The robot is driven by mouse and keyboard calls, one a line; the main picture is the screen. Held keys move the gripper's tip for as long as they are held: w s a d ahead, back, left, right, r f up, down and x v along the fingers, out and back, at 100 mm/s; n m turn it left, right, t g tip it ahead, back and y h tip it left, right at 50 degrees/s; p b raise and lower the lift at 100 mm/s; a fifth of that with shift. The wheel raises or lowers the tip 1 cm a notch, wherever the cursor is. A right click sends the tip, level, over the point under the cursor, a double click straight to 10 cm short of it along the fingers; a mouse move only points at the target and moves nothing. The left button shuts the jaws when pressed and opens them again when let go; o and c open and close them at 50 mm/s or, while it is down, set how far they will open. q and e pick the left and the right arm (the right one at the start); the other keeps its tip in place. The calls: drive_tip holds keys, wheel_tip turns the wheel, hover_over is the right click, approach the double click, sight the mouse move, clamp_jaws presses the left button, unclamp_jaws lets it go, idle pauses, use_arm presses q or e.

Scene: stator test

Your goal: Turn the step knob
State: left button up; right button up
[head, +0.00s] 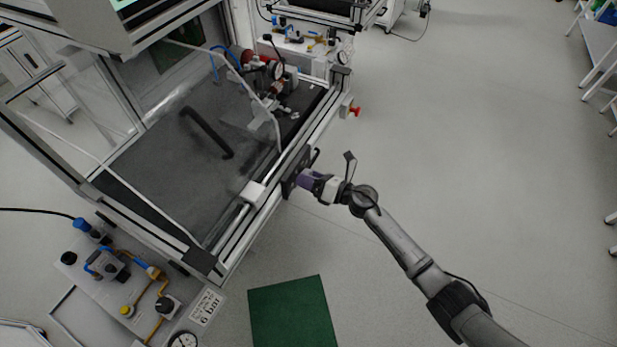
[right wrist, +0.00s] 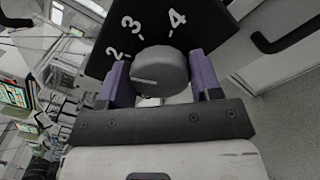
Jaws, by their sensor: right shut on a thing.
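The step knob (right wrist: 160,72) is a grey round knob with a light pointer line, on a dark plate (right wrist: 205,22) marked with white numbers 2, 3 and 4 in the right wrist view. The pointer line lies toward the left, near the 2. My right gripper (right wrist: 158,84) has its purple fingers on either side of the knob and is shut on it. In the head view my right gripper (head: 304,179) is at the dark plate (head: 291,172) on the bench's right side, and the knob is hidden there. My left gripper is not in view.
The test bench (head: 165,160) has a dark top with a black handle bar and a metal frame. A red knob (head: 355,111) sticks out farther along its edge. A green mat (head: 293,312) lies on the floor.

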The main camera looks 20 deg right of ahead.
drive_tip(key=shift+r+m+p, duration=0.1)
drive_tip(key=shift+m+p, duration=0.6)
drive_tip(key=shift+m, duration=0.3)
drive_tip(key=shift+m+p, duration=0.75)
drive_tip(key=shift+m, duration=0.45)
drive_tip(key=m+p, duration=0.1)
drive_tip(key=m, duration=0.2)
drive_tip(key=shift+m+p, duration=0.3)
drive_tip(key=shift+p, duration=0.1)
drive_tip(key=shift+m, duration=0.3)
drive_tip(key=shift+f, duration=0.2)
drive_tip(key=o, duration=0.8)
drive_tip(key=shift+c, duration=0.2)
drive_tip(key=shift+o, duration=0.8)
